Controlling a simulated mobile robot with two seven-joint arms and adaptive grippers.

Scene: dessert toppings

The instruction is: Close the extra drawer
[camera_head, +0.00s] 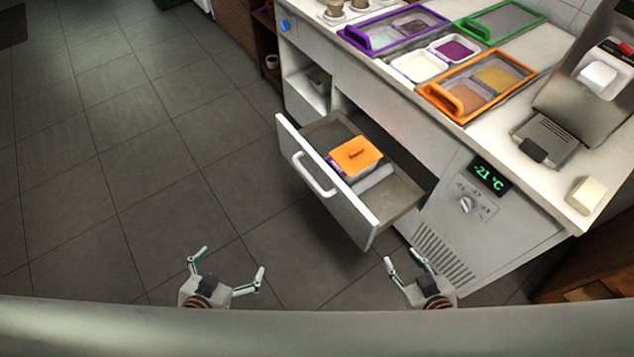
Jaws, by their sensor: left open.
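The extra drawer is pulled out of the white counter, with its white front panel (345,208) facing left and down in the picture. A pale bar handle (314,176) is on the panel. Inside the drawer is a container with an orange lid (355,154), with some purple below the lid. My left gripper (231,261) is open and empty, over the floor below and left of the drawer. My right gripper (402,257) has its fingers apart and is empty, near the drawer's lower right end. Neither appears to touch the drawer.
The countertop holds purple (394,28), green (501,22) and orange (476,85) framed topping trays. A dispenser (584,85) and a small pale block (586,195) are at right. A temperature display (490,177) is on the counter front. The tiled floor at left is clear.

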